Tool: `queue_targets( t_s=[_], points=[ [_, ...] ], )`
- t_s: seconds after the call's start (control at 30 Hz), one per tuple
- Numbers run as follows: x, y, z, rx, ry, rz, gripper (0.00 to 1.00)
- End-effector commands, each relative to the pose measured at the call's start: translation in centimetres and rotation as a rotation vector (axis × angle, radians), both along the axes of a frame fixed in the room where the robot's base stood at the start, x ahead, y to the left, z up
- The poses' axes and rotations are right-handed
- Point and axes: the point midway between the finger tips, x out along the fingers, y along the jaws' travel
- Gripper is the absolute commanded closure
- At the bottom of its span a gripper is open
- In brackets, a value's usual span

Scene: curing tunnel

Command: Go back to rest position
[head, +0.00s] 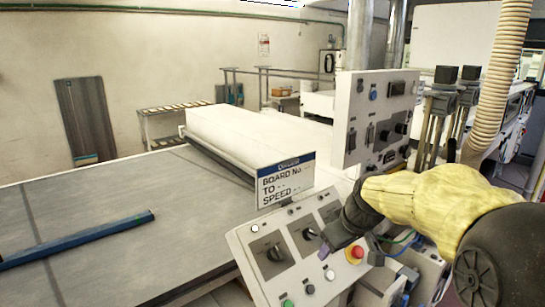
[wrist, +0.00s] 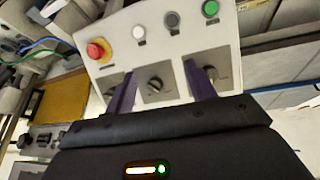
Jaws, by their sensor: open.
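My gripper (head: 340,236) hangs over the right side of the sloped control panel (head: 248,240) in the head view. In the wrist view its two dark purple fingers (wrist: 160,88) are spread apart, with a black rotary knob (wrist: 155,86) of the panel showing between them. Nothing is held. I cannot tell whether the fingertips touch the panel. The red emergency button (head: 356,252) sits right beside the gripper; it also shows at the upper left in the wrist view (wrist: 97,50). A green button (wrist: 210,8) and other small buttons line the panel edge.
A sign (head: 286,181) stands behind the panel. An upright switch box (head: 372,118) rises behind my gripper. The flat grey conveyor bed (head: 105,215) lies left, with a blue bar (head: 75,240) on it. A ribbed hose (head: 500,75) hangs at right.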

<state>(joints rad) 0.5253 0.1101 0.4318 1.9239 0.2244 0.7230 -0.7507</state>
Motion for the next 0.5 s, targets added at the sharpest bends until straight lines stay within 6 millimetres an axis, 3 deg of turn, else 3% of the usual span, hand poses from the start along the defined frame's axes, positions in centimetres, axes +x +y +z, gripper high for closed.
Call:
queue_targets(
  t_s=[0.3, 0.5],
  points=[
    [-10.0, 1.6, -7.0, -0.006, 0.164, -0.314, 0.45],
    [-15.6, 1.8, -9.7, 0.007, 0.218, -0.462, 0.45]
  ],
)
